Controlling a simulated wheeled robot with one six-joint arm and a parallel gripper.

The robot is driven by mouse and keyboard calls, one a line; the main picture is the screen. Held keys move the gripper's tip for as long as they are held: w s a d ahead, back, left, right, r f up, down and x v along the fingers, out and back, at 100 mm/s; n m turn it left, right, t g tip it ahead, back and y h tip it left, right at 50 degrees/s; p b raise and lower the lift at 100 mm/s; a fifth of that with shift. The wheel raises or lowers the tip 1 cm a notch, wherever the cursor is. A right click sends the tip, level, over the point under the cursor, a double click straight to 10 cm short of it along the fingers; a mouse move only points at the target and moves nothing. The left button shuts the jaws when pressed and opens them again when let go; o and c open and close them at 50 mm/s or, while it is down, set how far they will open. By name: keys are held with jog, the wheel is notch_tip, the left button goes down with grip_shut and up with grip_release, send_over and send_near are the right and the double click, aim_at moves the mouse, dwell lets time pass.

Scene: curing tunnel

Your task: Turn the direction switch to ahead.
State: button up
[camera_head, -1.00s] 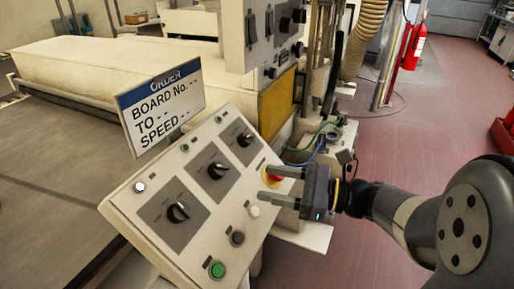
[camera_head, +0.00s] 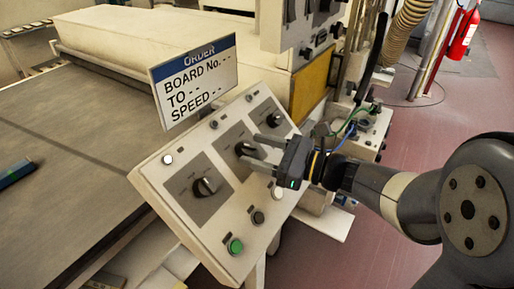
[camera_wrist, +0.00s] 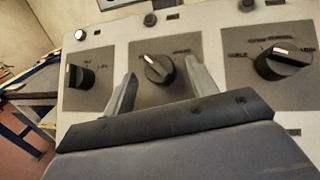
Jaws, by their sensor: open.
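The sloped panel carries three black rotary switches: a left one (camera_head: 206,187), a middle one (camera_head: 242,149) and a far right one (camera_head: 272,119). The wrist view shows the left switch (camera_wrist: 80,77), the middle switch (camera_wrist: 157,70) and the right switch (camera_wrist: 283,63). The labels are too small to read surely, so I cannot tell for certain which is the direction switch. The middle switch's white mark points up and left. My gripper (camera_head: 254,148) is open at the middle switch. In the wrist view, my fingertips (camera_wrist: 160,76) appear on either side of it; contact is unclear.
An order sign (camera_head: 195,82) stands behind the panel's upper left edge. A green button (camera_head: 235,246), a dark button (camera_head: 258,217) and a white button (camera_head: 277,194) line the lower edge. Cables (camera_head: 350,125) hang beyond the panel. Red floor lies open at right.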

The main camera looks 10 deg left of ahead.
jog(key=shift+a, duration=0.35)
jog(key=c, duration=1)
